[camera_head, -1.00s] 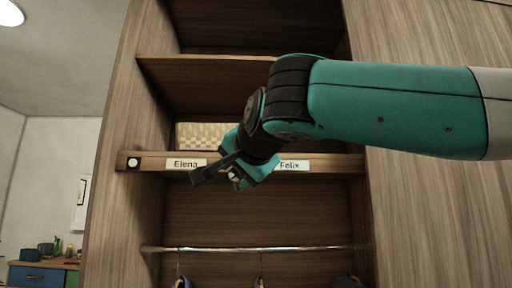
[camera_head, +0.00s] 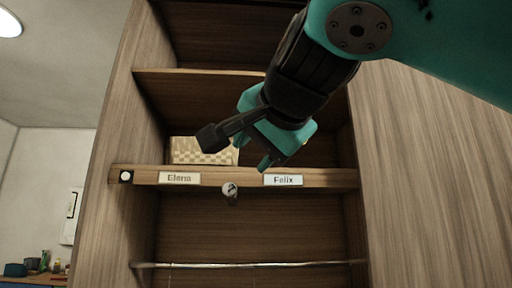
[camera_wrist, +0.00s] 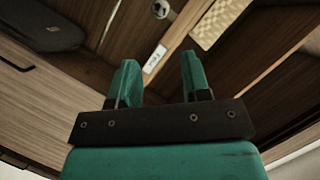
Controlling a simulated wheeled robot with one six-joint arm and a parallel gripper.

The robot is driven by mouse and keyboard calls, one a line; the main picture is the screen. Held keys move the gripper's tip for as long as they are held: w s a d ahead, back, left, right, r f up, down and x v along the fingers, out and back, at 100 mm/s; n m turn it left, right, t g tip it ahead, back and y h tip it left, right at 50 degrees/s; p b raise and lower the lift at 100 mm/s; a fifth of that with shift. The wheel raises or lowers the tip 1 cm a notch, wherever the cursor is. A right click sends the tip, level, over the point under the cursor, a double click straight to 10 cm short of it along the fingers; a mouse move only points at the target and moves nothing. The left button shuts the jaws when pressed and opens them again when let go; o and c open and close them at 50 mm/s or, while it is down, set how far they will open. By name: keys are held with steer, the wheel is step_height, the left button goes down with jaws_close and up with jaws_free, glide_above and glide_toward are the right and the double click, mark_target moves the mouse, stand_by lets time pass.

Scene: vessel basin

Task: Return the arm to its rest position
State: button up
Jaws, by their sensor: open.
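My gripper (camera_head: 262,150) hangs in front of the wooden cupboard, near the shelf edge, with the arm coming in from the upper right. In the wrist view the gripper (camera_wrist: 158,76) shows two teal fingers standing apart with nothing between them. Behind the gap lies a shelf edge with a white label (camera_wrist: 155,58).
The shelf board (camera_head: 222,180) carries labels "Elena" (camera_head: 179,178) and "Felix" (camera_head: 283,180). A small round knob-like thing (camera_head: 229,188) shows at its edge. A hanging rail (camera_head: 240,264) runs below. Open room lies left.

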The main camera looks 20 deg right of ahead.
stand_by(0.3)
step_height(320, 180, down, 23)
steer(key=w+a+n+g+y, duration=0.2)
steer(key=n+g, duration=0.4)
steer(key=n, duration=0.5)
steer(key=s+d+f+n+g+y, duration=0.2)
steer(key=s+f+n+g, duration=0.3)
steer(key=s+f, duration=1.1)
steer(key=f+g, duration=0.2)
steer(key=g, duration=0.1)
steer(key=shift+s+d+g+p, duration=0.25)
steer(key=shift+d+g+p, duration=0.1)
steer(key=shift+d+g, duration=0.05)
steer(key=shift+r, duration=0.1)
